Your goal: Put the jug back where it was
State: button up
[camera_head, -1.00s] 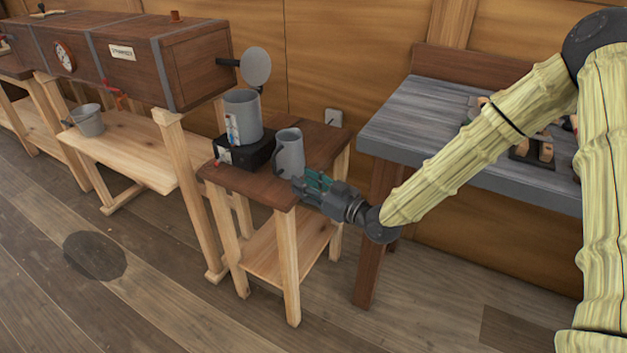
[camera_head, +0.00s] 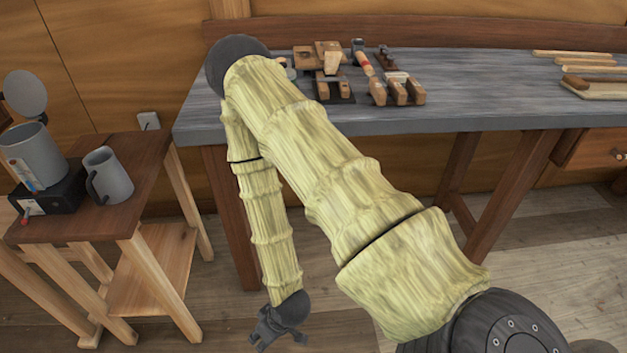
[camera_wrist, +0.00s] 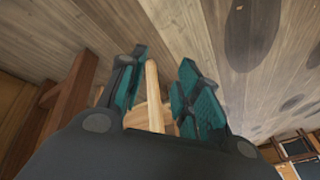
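The grey jug (camera_head: 107,177) stands upright on the small dark-topped wooden table (camera_head: 142,160) at the left of the head view. Its dark handle faces left. It stands beside a larger grey pot, and nothing holds it. My gripper (camera_wrist: 163,75) is open and empty in the wrist view, with its teal finger pads apart. A wooden leg shows beyond and between the fingers.
The larger grey pot (camera_head: 34,156) sits on a black heater box (camera_head: 47,195) left of the jug. A grey workbench (camera_head: 480,105) carries clamps (camera_head: 398,89) and wooden strips (camera_head: 590,70). Open floor (camera_head: 225,320) lies between the small table and the bench.

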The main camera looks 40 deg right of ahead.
jog(key=s+d+f+m+g+h, duration=0.1)
jog(key=s+d, duration=0.5)
jog(key=s, duration=0.6)
jog(key=shift+s+d+f+m+g+h, duration=0.15)
jog(key=shift+s+f+m+g+h, duration=0.2)
jog(key=shift+f+g+h, duration=0.65)
jog(key=shift+w+r, duration=0.1)
jog(key=shift+r, duration=0.2)
jog(key=shift+c, duration=0.2)
